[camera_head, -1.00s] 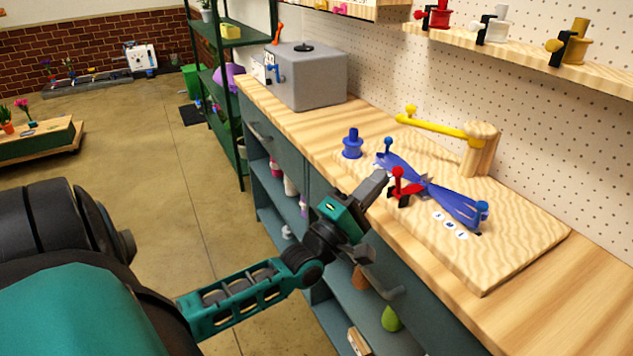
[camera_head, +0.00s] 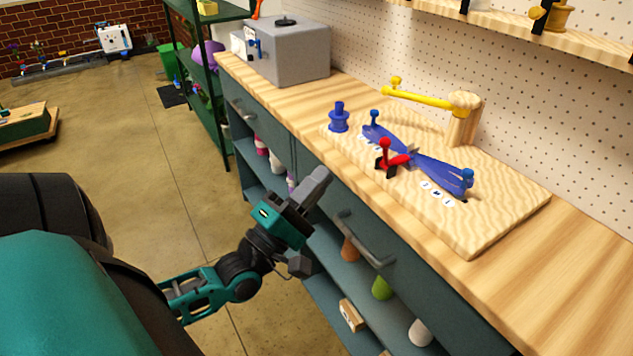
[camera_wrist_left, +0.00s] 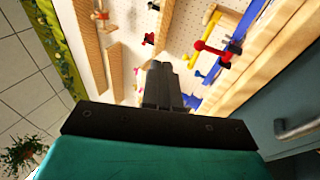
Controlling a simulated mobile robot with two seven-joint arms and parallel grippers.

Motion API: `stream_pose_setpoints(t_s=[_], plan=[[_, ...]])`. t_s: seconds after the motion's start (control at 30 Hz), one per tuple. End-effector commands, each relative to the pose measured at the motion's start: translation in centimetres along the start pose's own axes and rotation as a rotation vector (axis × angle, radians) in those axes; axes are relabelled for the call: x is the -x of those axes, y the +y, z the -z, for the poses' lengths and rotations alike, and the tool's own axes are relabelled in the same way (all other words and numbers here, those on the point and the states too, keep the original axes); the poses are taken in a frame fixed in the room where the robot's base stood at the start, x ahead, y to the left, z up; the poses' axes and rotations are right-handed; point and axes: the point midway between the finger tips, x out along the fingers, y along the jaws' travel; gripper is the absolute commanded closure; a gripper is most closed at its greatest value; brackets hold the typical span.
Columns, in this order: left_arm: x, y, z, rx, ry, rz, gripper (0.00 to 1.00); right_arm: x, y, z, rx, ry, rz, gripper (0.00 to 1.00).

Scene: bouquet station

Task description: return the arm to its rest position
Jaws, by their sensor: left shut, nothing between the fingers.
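My left gripper (camera_head: 318,184) is shut and empty. It is in front of the workbench cabinet, beside the bench's front edge and apart from the board on it. In the left wrist view its dark closed fingers (camera_wrist_left: 160,85) point toward the pegboard wall. My left arm (camera_head: 215,285) comes in low from the left and is bent over the floor. My right gripper is not in view.
A drawer handle (camera_head: 362,243) juts out.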

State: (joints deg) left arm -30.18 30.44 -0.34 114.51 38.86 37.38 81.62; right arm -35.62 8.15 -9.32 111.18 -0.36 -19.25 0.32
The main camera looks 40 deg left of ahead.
Motion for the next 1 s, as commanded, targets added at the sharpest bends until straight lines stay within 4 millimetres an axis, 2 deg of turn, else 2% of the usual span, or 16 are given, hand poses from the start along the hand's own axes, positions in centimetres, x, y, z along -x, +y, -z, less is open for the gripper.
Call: stream_pose_setpoints(t_s=[0.47,0.57,0.67,0.77,0.9,1.0], plan=[[0.0,-0.1,0.0,-0.001,0.000,0.001,1.00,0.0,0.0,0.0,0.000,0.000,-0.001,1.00],[0.3,-0.8,-0.4,-0.040,-0.006,0.028,1.00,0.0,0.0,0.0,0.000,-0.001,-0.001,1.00],[1.2,-3.0,-1.6,-0.170,-0.032,0.119,1.00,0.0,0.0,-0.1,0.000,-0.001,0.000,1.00],[3.0,-6.7,-3.6,-0.400,-0.102,0.264,1.00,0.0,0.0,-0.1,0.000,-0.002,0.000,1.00],[6.8,-12.3,-6.9,-0.781,-0.285,0.483,1.00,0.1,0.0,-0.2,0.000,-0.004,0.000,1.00],[9.9,-15.6,-8.8,-1.034,-0.458,0.611,1.00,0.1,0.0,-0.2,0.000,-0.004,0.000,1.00]])
